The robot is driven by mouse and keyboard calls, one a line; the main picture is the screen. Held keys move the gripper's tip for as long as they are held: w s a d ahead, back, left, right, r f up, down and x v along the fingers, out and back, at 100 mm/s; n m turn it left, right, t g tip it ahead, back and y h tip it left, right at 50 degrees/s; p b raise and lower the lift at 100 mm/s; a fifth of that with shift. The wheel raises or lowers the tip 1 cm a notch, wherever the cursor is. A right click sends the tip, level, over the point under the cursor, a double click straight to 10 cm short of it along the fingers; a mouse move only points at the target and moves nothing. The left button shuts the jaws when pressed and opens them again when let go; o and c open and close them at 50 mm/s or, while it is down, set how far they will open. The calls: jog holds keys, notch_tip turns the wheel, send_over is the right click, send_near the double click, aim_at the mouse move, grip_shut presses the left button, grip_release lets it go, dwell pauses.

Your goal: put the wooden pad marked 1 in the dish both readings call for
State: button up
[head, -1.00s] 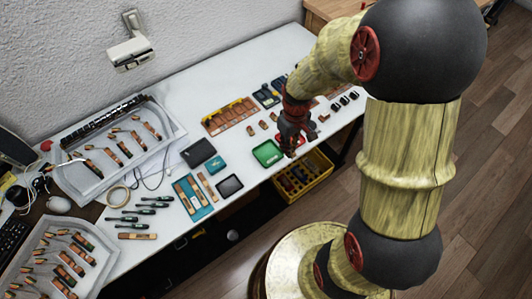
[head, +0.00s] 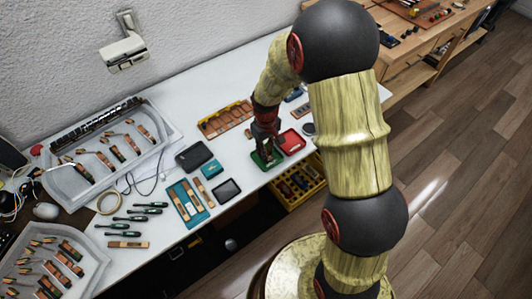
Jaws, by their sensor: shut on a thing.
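My gripper (head: 267,150) points down over the green dish (head: 259,160) near the table's front edge. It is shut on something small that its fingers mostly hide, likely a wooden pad. I cannot read any mark on it. The red dish (head: 292,142) lies just right of the green one. A black dish (head: 226,189) lies farther left, near the front edge. I cannot tell what either reading shows.
A wooden tray of parts (head: 226,119) lies behind my gripper. A dark box (head: 194,155) and a teal block (head: 211,169) stand to the left. A yellow crate (head: 298,186) sits below the table's front edge.

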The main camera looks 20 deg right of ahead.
jog(key=shift+f, duration=0.15)
jog(key=o, duration=0.4)
jog(key=shift+f, duration=0.1)
jog(key=o, duration=0.4)
jog(key=shift+o, duration=0.4)
jog(key=s+r+m+t+p, duration=0.15)
jog(key=s+r, duration=0.25)
jog(key=r, duration=1.1)
jog(key=s+r+t+p, duration=0.1)
jog(key=s+r+p, duration=0.3)
jog(key=r, duration=1)
jog(key=s+r+m+t, duration=0.1)
jog(key=s+r, duration=0.2)
jog(key=s, duration=0.4)
jog(key=s+r+m+t+b, duration=0.1)
jog(key=s+r+t, duration=0.1)
jog(key=s+r, duration=0.2)
jog(key=s, duration=0.3)
jog(key=shift+s+r, duration=0.25)
jog(key=shift+s, duration=0.05)
